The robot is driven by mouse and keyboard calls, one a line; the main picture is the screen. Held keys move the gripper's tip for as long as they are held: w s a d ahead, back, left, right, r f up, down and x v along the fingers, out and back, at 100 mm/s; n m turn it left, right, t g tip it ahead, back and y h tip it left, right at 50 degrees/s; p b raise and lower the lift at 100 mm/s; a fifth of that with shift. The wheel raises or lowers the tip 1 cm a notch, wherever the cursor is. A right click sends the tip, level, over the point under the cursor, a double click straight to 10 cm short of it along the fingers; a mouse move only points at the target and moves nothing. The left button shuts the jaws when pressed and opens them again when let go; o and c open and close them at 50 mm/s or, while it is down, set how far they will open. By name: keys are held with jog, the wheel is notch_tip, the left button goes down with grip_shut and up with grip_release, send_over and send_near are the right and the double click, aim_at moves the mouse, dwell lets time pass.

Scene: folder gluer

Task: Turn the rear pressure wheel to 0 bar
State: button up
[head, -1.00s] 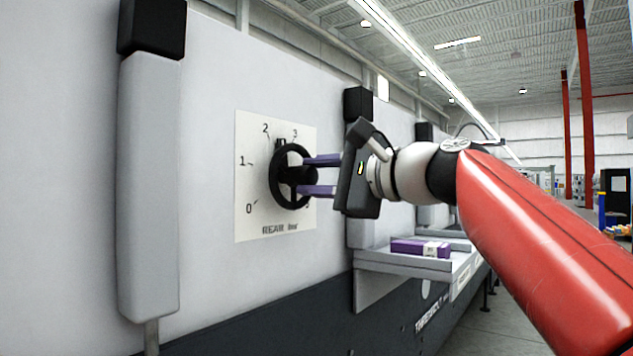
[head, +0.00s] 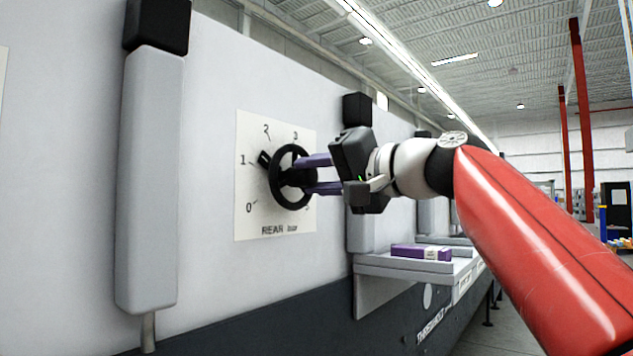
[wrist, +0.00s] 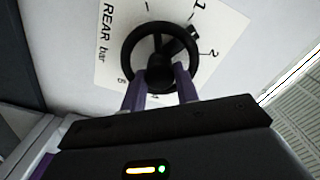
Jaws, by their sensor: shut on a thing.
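The rear pressure wheel (head: 272,178) is a black handwheel with spokes and a hub, set before a white dial plate (head: 249,225) marked "REAR bar". Its black pointer block (head: 264,157) stands between 1 and 2, nearer to 1; 0 is at the lower left. My gripper (head: 304,175) faces the wheel from the right, with its purple fingers shut on the wheel's middle. In the wrist view, the fingers (wrist: 161,76) reach to both sides of the hub, over the rim (wrist: 127,60). The exact contact at the spokes is hidden.
A grey vertical housing (head: 150,190) stands out from the panel left of the dial. A shelf (head: 385,268) with a purple box (head: 420,252) lies below and right of my gripper. The panel around the dial is bare.

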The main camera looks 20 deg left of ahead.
jog(key=n+b, duration=0.1)
jog(key=n, duration=0.5)
jog(key=shift+f, duration=0.15)
jog(key=n+b, duration=0.1)
jog(key=n, duration=0.5)
jog(key=shift+n, duration=0.4)
jog(key=o, duration=1)
jog(key=shift+c, duration=0.2)
jog(key=b+v, duration=0.3)
jog(key=v, duration=0.4)
jog(key=shift+s+d, duration=0.2)
jog(key=shift+d, duration=0.15)
